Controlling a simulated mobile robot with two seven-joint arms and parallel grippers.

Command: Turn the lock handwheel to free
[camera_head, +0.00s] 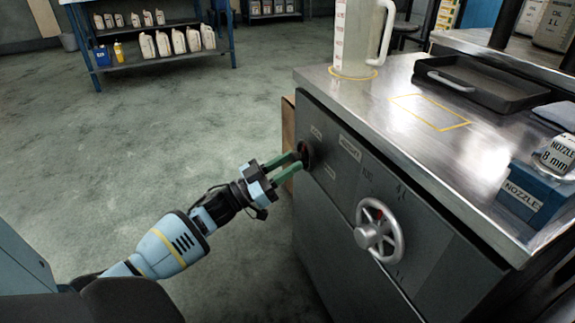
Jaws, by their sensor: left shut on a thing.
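A small dark round handwheel (308,154) sits at the upper left of the grey cabinet's front. Small labels are above and below it, too small to read. My left gripper (297,163) comes in from the left with green fingers and is shut on this small handwheel. The fingers hide part of its rim. A larger silver handwheel (380,230) with spokes is lower right on the same front, with 4L and 1L marks around it. Nothing touches it. My right gripper is not in view.
The metal cabinet top (440,160) carries a clear jug (355,40) with a white handle, a black tray (482,85) and a blue nozzle box (530,195). A shelf with bottles (150,45) stands at the back left. The floor (150,130) between is clear.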

